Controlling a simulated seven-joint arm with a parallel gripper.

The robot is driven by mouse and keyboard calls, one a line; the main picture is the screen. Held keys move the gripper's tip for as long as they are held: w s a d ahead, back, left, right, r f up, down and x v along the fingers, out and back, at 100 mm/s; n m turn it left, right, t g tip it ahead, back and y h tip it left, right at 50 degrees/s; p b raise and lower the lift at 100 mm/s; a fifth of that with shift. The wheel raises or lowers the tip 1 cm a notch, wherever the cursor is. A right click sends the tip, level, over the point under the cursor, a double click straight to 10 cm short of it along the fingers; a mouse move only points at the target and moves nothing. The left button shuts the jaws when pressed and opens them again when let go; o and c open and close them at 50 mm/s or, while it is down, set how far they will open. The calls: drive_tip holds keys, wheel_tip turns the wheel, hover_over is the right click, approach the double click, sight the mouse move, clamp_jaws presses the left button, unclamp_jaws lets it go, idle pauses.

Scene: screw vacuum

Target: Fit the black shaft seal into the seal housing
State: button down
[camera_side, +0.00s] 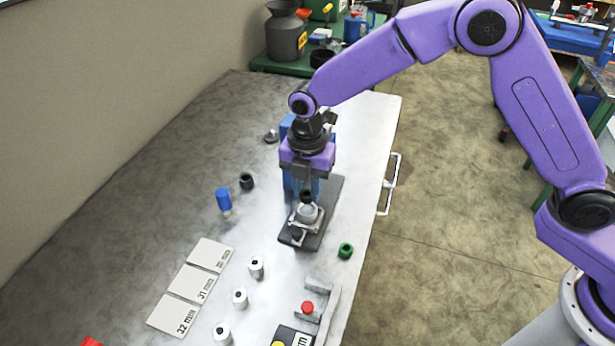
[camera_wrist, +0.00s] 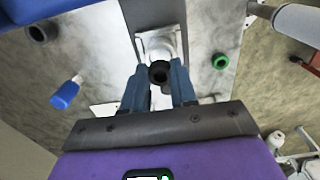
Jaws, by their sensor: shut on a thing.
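My gripper (camera_side: 306,192) points down over the dark base plate (camera_side: 326,208). It is shut on the black shaft seal (camera_side: 306,196), a small black ring that also shows between the two blue-grey fingertips in the wrist view (camera_wrist: 160,72). The seal housing (camera_side: 307,214) is a light grey metal piece on the base plate. In the wrist view the housing (camera_wrist: 158,42) shows beyond the seal. The seal is at the top of the housing in the side view; I cannot tell whether they touch.
A green ring (camera_side: 345,250) lies right of the plate. Another black ring (camera_side: 247,181) and a blue-capped bottle (camera_side: 223,200) stand to the left. Several white cylinders (camera_side: 240,297) and labelled cards (camera_side: 210,254) are at the front left. A blue block (camera_side: 289,128) stands behind my gripper.

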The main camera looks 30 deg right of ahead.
sight(307, 192)
drive_tip(key=shift+f, duration=0.85)
drive_tip(key=shift+f, duration=0.75)
idle(1.0)
drive_tip(key=shift+r, duration=0.2)
idle(2.4)
drive_tip(key=shift+r, duration=0.25)
drive_tip(key=shift+f, duration=0.3)
idle(1.9)
drive_tip(key=shift+r, duration=0.3)
